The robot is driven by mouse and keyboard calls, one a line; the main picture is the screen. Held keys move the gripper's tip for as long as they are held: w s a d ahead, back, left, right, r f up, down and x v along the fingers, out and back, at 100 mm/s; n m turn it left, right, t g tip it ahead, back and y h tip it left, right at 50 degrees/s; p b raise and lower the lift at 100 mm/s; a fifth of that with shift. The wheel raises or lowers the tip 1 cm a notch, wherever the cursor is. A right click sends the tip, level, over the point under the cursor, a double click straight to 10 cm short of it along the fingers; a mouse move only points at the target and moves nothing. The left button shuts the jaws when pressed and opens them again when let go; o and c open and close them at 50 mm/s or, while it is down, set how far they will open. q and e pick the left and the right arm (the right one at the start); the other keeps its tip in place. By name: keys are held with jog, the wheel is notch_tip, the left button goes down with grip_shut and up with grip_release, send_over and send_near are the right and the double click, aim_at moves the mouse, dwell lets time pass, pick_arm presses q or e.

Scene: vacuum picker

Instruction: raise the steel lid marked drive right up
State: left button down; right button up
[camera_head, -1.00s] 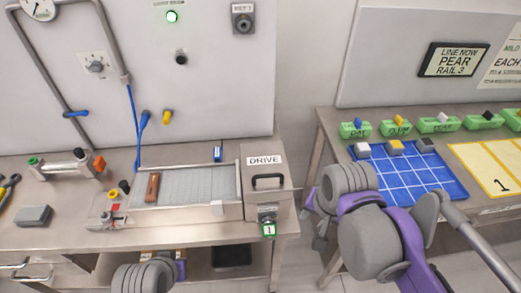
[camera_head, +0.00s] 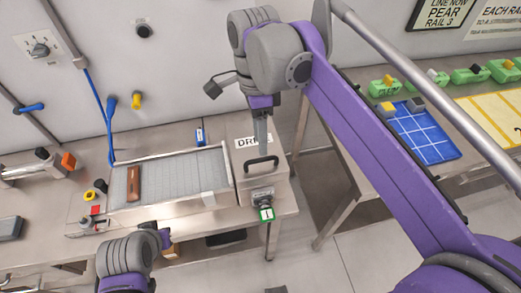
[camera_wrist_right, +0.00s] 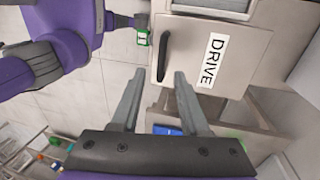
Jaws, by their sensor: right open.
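The steel lid marked DRIVE (camera_head: 272,165) is down on its box at the right end of the conveyor. Its black bar handle (camera_head: 262,163) faces up; in the right wrist view the handle (camera_wrist_right: 163,57) lies just beyond the fingertips. My right gripper (camera_head: 262,143) hangs over the lid's back part, pointing down, and partly covers the DRIVE label. In the right wrist view my right gripper (camera_wrist_right: 158,75) is open and empty, apart from the handle. My left arm's wrist is low in the head view; its fingers are not clear.
The conveyor bed (camera_head: 180,178) with a brown block (camera_head: 134,183) is left of the lid. A blue gridded mat (camera_head: 428,140) lies on the right table, beyond a floor gap.

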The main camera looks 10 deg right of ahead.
jog(key=shift+s+f, duration=0.2)
jog(key=shift+f, duration=0.95)
jog(key=shift+s+f, duration=0.15)
jog(key=shift+f, duration=1)
jog(key=shift+c, duration=0.2)
grip_shut()
